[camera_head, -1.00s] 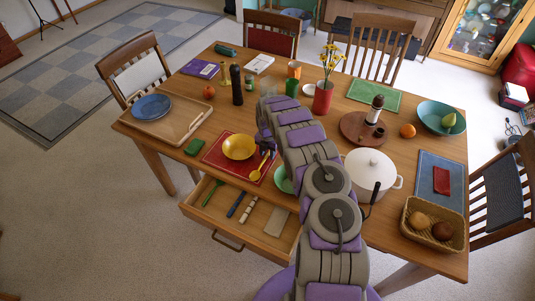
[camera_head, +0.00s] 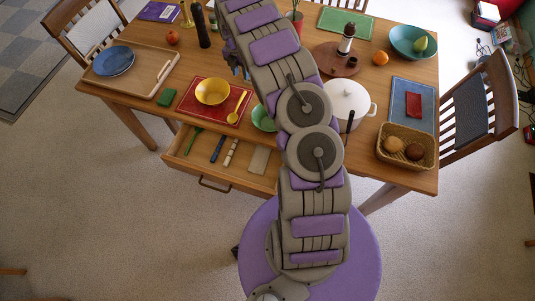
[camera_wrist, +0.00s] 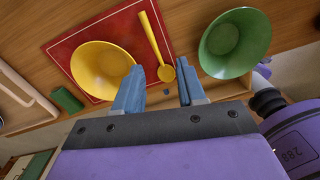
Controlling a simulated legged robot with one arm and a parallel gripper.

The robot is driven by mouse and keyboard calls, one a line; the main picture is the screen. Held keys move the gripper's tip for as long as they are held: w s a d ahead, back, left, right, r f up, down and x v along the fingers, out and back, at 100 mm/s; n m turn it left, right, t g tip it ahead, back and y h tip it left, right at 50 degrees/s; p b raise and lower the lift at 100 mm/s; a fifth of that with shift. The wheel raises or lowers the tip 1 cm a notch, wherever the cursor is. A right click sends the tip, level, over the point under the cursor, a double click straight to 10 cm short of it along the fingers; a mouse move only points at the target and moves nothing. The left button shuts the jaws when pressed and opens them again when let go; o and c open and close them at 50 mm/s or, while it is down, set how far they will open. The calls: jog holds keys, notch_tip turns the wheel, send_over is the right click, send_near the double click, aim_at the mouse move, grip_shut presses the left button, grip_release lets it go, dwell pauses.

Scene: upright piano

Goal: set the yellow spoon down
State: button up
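The yellow spoon (camera_head: 239,106) lies on the right part of the red mat (camera_head: 188,106), to the right of the yellow bowl (camera_head: 212,92). In the wrist view, the spoon (camera_wrist: 153,38) lies between the yellow bowl (camera_wrist: 101,68) and a green bowl (camera_wrist: 234,44), its round end towards my gripper. My gripper (camera_wrist: 157,84) is open, its two blue fingers wide apart with nothing held between them. In the head view my arm hides most of the gripper; only a bit of blue shows beyond the mat. The green bowl is partly hidden by my arm there.
An open drawer (camera_head: 201,180) with several utensils juts out below the mat. A wooden tray (camera_head: 145,83) with a blue plate is at left. A white pot (camera_head: 346,98) and a bread basket (camera_head: 381,142) stand right of my arm. A green block (camera_head: 168,97) lies by the mat.

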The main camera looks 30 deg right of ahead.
jog(key=s+a+r+m, duration=0.4)
jog(key=s+r+m, duration=0.3)
jog(key=s+r, duration=0.35)
jog(key=s+a+r+m, duration=0.55)
jog(key=s+r, duration=0.35)
jog(key=r, duration=0.2)
jog(key=s+a+m, duration=0.3)
jog(key=s, duration=0.6)
jog(key=s+a+r+m+g, duration=0.1)
jog(key=s+a+m, duration=0.2)
jog(key=s, duration=0.7)
jog(key=s+a+r+m, duration=0.1)
jog(key=s+a+m, duration=0.2)
jog(key=s, duration=0.6)
jog(key=shift+s+a+r+m+g, duration=0.25)
jog(key=shift+a+m+g, duration=0.1)
jog(key=shift+m, duration=0.7)
jog(key=shift+f, duration=0.2)
